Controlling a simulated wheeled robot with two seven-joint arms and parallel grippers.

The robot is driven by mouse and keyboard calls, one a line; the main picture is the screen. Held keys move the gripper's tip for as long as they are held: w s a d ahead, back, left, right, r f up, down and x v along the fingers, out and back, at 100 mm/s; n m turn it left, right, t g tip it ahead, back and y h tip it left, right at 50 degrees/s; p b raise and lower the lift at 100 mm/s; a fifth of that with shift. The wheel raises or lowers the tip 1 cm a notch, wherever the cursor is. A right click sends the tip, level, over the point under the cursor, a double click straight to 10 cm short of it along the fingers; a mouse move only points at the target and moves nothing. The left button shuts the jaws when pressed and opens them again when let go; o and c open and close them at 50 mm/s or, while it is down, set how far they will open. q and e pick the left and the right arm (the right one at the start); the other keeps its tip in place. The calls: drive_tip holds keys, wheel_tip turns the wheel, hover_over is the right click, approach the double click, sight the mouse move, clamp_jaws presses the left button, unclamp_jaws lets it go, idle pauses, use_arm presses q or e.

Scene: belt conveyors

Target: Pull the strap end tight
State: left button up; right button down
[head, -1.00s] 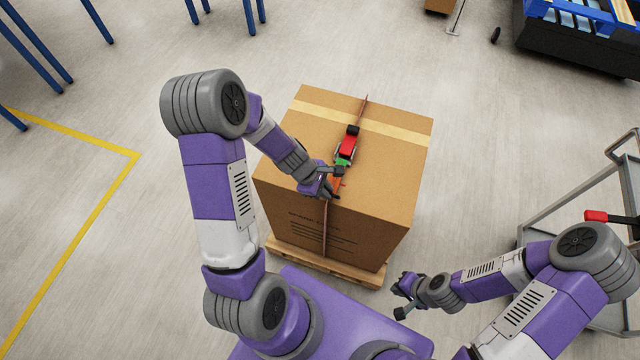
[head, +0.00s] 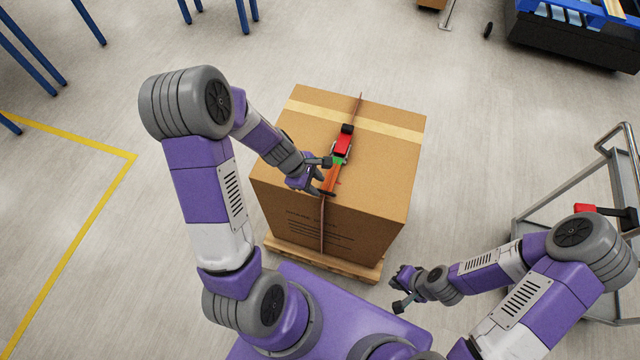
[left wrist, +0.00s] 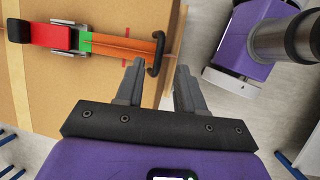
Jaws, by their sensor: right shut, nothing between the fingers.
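An orange strap end (head: 332,178) with a dark end bar lies on the top of a cardboard box, near its front edge. It comes out of a red and green ratchet buckle (head: 342,147) on a brown strap over the box. In the left wrist view the strap end (left wrist: 125,48) runs from the buckle (left wrist: 55,36) to its black end bar (left wrist: 157,52). My left gripper (head: 325,177) is open at the strap end. Its fingers (left wrist: 158,72) point at the end bar, which shows just past and between the tips. My right gripper (head: 402,289) is shut and empty, right of the box.
The cardboard box (head: 385,170) stands on a wooden pallet (head: 365,271). A grey cart (head: 530,228) with a red-handled tool (head: 584,209) stands at the right. Blue legs (head: 30,65) stand at the far left. The floor left of the box is clear.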

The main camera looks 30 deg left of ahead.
use_arm(q)
drive_tip(key=p+v, duration=0.1)
drive_tip(key=v, duration=0.2)
drive_tip(key=shift+r, duration=0.1)
idle(0.4)
drive_tip(key=s+d+f+m+g, duration=0.2)
drive_tip(key=s+d+f+m, duration=0.8)
drive_tip(key=d+f+m, duration=0.4)
drive_tip(key=shift+s+f+m, duration=0.35)
drive_tip(key=shift+f+m, duration=0.1)
drive_tip(key=shift+m, duration=1.05)
